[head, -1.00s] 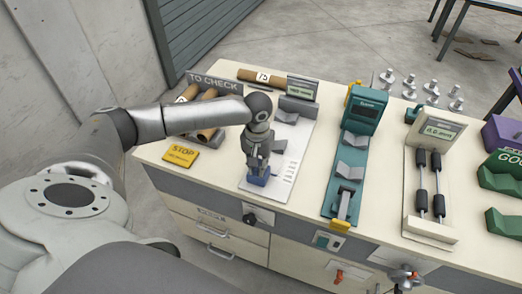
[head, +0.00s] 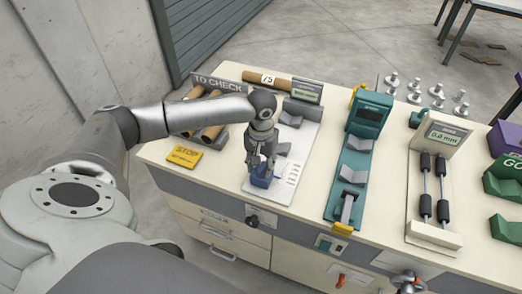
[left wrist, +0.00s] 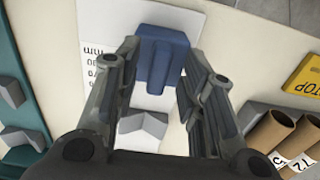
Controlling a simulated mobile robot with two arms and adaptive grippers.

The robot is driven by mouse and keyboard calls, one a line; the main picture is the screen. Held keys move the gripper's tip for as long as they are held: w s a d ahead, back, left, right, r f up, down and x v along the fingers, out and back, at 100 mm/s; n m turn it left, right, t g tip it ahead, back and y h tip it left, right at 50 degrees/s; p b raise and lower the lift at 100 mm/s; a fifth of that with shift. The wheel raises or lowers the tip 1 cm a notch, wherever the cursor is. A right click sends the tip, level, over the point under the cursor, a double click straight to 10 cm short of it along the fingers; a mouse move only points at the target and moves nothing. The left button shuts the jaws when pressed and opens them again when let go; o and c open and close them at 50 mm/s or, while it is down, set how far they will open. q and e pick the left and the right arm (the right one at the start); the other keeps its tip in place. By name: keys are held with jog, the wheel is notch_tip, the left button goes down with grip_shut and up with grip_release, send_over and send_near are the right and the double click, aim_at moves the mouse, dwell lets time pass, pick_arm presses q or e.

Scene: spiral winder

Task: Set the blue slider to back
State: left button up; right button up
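The blue slider (head: 261,177) sits at the near end of the white scale plate (head: 289,190) on the bench. My left gripper (head: 262,166) points down over it, one finger on each side. In the left wrist view the blue slider (left wrist: 163,50) stands between the two fingertips (left wrist: 160,48), near the plate's end. The fingers are apart and lie close along its sides; I cannot tell whether they press on it. The fingers hide parts of its edges. My right gripper is not in view.
Grey V-blocks (head: 289,118) stand on the plate behind my gripper. A yellow STOP sign (head: 185,156) and a rack of cardboard tubes (head: 212,132) are to the left. A teal gauge (head: 352,180) stands to the right. A black knob (head: 252,221) is on the bench front.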

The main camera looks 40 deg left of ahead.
pick_arm(q)
notch_tip(320, 180, up, 10)
jog(key=shift+r, duration=0.2)
dwell(0.5)
